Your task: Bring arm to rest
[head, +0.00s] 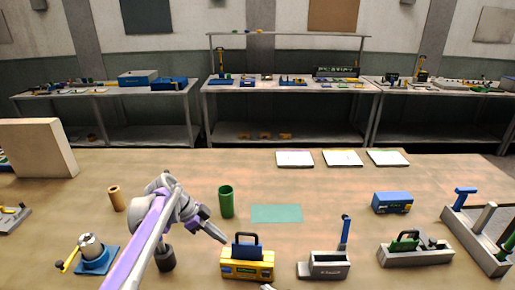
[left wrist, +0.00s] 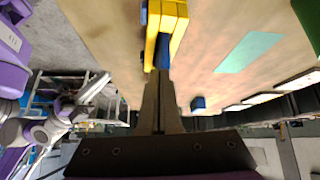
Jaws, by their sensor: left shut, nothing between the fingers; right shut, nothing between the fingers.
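My left arm comes in from the left of the head view. Its gripper (head: 215,234) is shut and empty, just left of and near a yellow box with a dark blue handle (head: 247,264). In the left wrist view the closed fingers (left wrist: 160,95) point toward the yellow and blue box (left wrist: 165,22); I cannot tell whether they touch it. A small pale tip (head: 267,287) at the bottom edge of the head view looks like my right gripper, mostly cut off. The left wrist view also shows my right arm at the lower left.
A green cup (head: 226,202), a teal mat (head: 276,213), a blue box (head: 392,202), a grey holder (head: 324,266) and a grey tray (head: 415,254) stand on the table. A blue-based device (head: 92,254) and a tan cylinder (head: 116,199) are at left.

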